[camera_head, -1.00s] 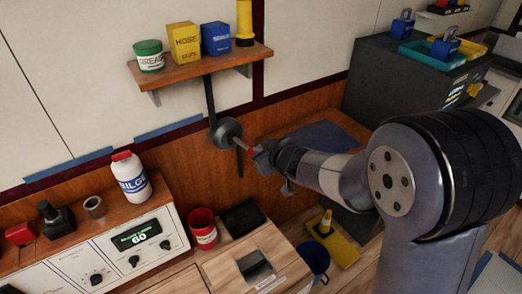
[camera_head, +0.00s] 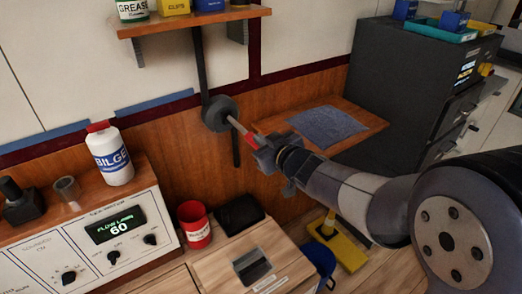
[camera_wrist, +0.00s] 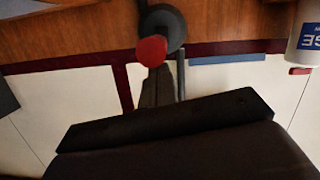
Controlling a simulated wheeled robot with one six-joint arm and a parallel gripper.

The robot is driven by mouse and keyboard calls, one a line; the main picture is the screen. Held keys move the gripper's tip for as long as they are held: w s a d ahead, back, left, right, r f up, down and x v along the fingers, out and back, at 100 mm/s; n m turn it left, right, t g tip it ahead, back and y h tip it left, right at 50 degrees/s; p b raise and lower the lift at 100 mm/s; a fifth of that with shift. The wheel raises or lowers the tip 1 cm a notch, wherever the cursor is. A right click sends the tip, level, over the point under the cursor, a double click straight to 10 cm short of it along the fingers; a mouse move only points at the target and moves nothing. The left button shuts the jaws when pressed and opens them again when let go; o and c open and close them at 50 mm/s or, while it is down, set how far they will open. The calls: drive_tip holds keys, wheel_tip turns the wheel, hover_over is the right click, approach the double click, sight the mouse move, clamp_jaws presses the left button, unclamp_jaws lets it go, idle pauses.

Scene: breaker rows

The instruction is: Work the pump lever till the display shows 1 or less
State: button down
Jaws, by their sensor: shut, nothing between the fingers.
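The pump lever (camera_head: 247,137) is a thin rod with a red grip, sticking out from a grey round pivot (camera_head: 219,113) on the wooden wall panel. It points toward the lower right. My gripper (camera_head: 264,155) is shut, with nothing held, right at the lever's red end; I cannot tell whether they touch. In the wrist view the red lever end (camera_wrist: 151,51) shows just past my dark finger (camera_wrist: 150,90), with the round pivot (camera_wrist: 172,25) behind it. The green-lit display (camera_head: 115,227) on the white control panel reads 60.
A shelf (camera_head: 190,25) with boxes hangs above the lever. A white BILGE bottle (camera_head: 110,158) stands on the console at left. A red can (camera_head: 195,227) and a black box (camera_head: 241,213) sit below the lever. A dark cabinet (camera_head: 410,80) stands at right.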

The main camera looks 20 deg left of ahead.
drive_tip(key=shift+d+f+t+y+b, duration=0.1)
drive_tip(key=shift+f+t+y+b, duration=0.4)
drive_tip(key=shift+f+b, duration=2.2)
drive_tip(key=b, duration=0.4)
drive_tip(key=shift+r+t+y+b, duration=0.25)
drive_tip(key=shift+t+y+b, duration=0.05)
drive_tip(key=shift+y+b, duration=0.1)
drive_tip(key=shift+f+b, duration=0.1)
drive_tip(key=shift+b, duration=0.2)
drive_tip(key=shift+f, duration=0.15)
